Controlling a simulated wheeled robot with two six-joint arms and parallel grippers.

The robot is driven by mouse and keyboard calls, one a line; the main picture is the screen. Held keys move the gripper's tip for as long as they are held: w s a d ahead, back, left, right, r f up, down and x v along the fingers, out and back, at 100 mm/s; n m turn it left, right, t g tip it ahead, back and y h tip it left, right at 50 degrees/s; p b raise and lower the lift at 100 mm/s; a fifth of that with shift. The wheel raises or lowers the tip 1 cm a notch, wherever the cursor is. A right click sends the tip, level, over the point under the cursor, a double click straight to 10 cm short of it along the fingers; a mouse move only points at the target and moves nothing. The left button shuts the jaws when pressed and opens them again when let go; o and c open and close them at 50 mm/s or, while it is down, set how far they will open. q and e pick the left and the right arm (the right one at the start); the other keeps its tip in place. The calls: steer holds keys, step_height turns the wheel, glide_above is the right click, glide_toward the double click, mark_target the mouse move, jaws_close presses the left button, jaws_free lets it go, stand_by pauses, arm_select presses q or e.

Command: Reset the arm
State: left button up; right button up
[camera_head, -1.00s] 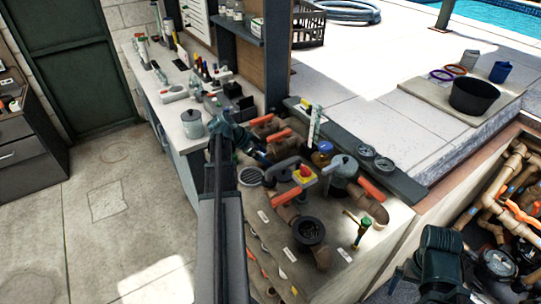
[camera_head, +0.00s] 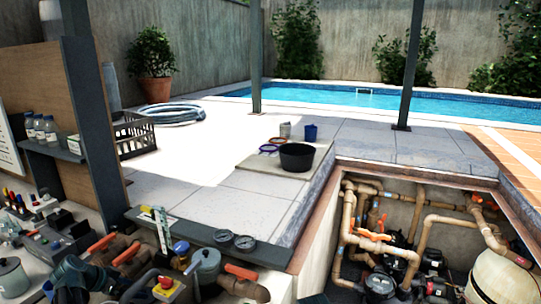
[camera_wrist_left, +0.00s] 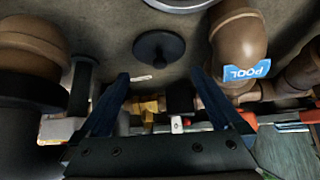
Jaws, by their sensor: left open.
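My left gripper (camera_wrist_left: 165,95) shows in the left wrist view with its two dark blue fingers spread apart and nothing visible between them. Part of my left arm shows at the bottom left of the head view, over the pipe bench. In the wrist view a brown pipe with a blue POOL label (camera_wrist_left: 246,71) is beyond the right finger. A black round knob or cap (camera_wrist_left: 158,50) is beyond the gap between the fingers. I cannot make out my right gripper in the head view.
The bench carries brown pipes with orange handles (camera_head: 241,272), a red-and-yellow switch (camera_head: 166,286) and two gauges (camera_head: 245,242). A pit of pipes (camera_head: 425,222) lies to the right. A black bucket (camera_head: 296,157) stands on a mat. The paving (camera_head: 230,190) has free room.

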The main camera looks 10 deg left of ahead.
mark_target(143, 291)
arm_select(q)
steer(key=shift+b+x, duration=1.6)
steer(key=shift+x, duration=1)
steer(key=shift+s+r, duration=0.1)
